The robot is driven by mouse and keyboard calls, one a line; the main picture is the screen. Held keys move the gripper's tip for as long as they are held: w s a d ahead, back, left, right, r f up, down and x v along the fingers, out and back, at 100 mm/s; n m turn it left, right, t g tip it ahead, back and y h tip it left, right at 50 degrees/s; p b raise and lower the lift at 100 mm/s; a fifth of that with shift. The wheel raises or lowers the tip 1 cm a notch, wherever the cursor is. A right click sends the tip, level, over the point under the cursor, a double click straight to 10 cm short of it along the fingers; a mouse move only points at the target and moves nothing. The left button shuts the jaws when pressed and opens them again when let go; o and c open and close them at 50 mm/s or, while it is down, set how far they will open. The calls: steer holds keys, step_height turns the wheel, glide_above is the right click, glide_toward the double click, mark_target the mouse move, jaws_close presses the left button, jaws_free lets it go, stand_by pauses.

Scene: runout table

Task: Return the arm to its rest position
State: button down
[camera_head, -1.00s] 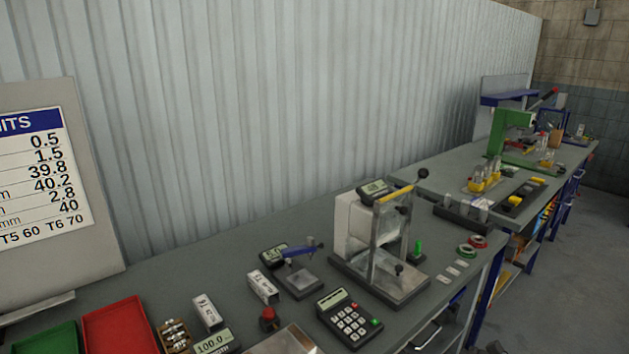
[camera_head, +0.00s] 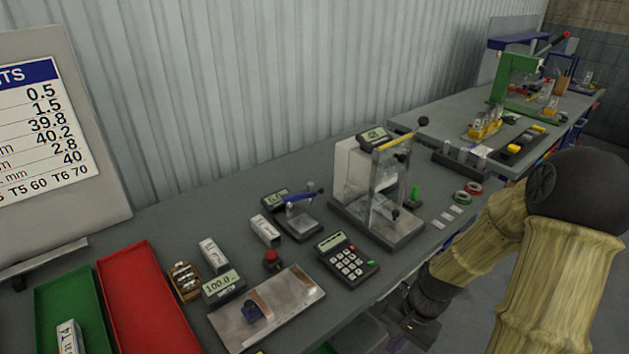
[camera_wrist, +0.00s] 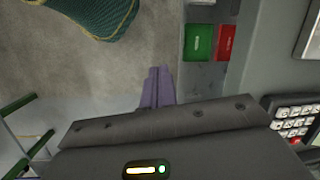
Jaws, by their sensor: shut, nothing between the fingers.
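My arm (camera_head: 560,265) shows at the right of the head view, in front of the bench edge, with its dark wrist low in the picture. In the wrist view my gripper (camera_wrist: 159,72) has its two purple fingers together, with nothing between them. The fingertips are over the floor beside the grey bench edge. They touch nothing that I can see. In the head view the fingers cannot be made out clearly.
On the bench stand a keypad unit (camera_head: 347,259), a metal plate (camera_head: 266,308), a clear-fronted instrument (camera_head: 385,190), a red tray (camera_head: 148,300) and a green tray (camera_head: 78,295). A second bench (camera_head: 450,120) stands behind at right. Open floor (camera_wrist: 90,75) lies left of the bench in the wrist view.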

step_height(320, 180, up, 13)
steer(key=s+a+n+t+h+p, duration=0.1)
steer(key=s+a+n+t+h, duration=0.1)
steer(key=n, duration=0.5)
steer(key=shift+r+t+h+p, duration=0.15)
steer(key=shift+t+h+p, duration=0.2)
steer(key=shift+t+h, duration=0.25)
steer(key=shift+a, duration=0.15)
stand_by(1.1)
